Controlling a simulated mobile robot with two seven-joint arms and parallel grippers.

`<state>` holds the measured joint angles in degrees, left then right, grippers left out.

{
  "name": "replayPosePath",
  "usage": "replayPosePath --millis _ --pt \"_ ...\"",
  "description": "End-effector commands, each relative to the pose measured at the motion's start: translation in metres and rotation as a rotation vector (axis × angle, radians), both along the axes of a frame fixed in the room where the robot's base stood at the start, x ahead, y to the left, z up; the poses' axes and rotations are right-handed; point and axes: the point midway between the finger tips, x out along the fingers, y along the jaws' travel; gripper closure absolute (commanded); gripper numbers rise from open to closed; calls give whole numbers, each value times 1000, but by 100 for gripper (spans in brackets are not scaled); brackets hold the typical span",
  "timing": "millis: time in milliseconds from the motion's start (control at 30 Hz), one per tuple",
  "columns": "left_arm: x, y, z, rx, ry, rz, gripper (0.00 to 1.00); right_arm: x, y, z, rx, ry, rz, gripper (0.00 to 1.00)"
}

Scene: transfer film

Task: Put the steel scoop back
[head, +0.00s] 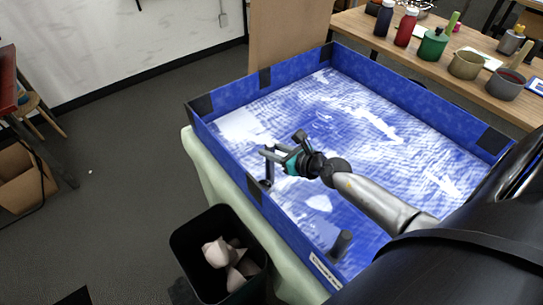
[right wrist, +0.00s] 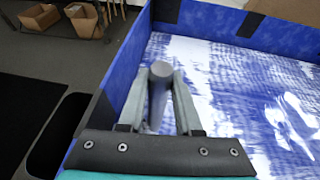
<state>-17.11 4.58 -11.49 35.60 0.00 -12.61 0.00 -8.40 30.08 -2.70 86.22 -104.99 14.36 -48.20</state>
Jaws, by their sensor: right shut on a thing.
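My right gripper (head: 268,154) is over the near left edge of the blue tank (head: 228,150). Its fingers are shut on a grey, round-ended cylindrical piece (right wrist: 160,72), seen between the fingertips in the right wrist view. In the head view a dark stub (head: 266,184) shows just below the fingers, by the tank wall; I cannot tell whether it is part of the held piece. I cannot tell which piece is the steel scoop. My left gripper is not in view.
Blue and white patterned film covers the tank floor. A black bin (head: 196,240) with pale crumpled pieces stands beside the tank. A wooden bench (head: 400,52) at the back right holds bottles and pots. Grey floor at left is mostly clear.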

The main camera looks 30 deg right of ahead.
Motion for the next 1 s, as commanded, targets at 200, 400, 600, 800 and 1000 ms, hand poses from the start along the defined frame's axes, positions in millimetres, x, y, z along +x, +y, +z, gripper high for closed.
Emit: replayPosePath --millis 200,400,600,800,1000 --pt "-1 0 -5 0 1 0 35 1 0 -5 -2 -3 0 100" --pt "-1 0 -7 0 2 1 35 1 0 -7 -2 -3 0 100" --pt "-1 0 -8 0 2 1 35 0 0 -9 -1 -1 0 51" --pt "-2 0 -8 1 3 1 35 0 0 -9 -1 -1 0 37" --pt "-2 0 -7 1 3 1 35 0 0 -8 -1 -1 0 37"
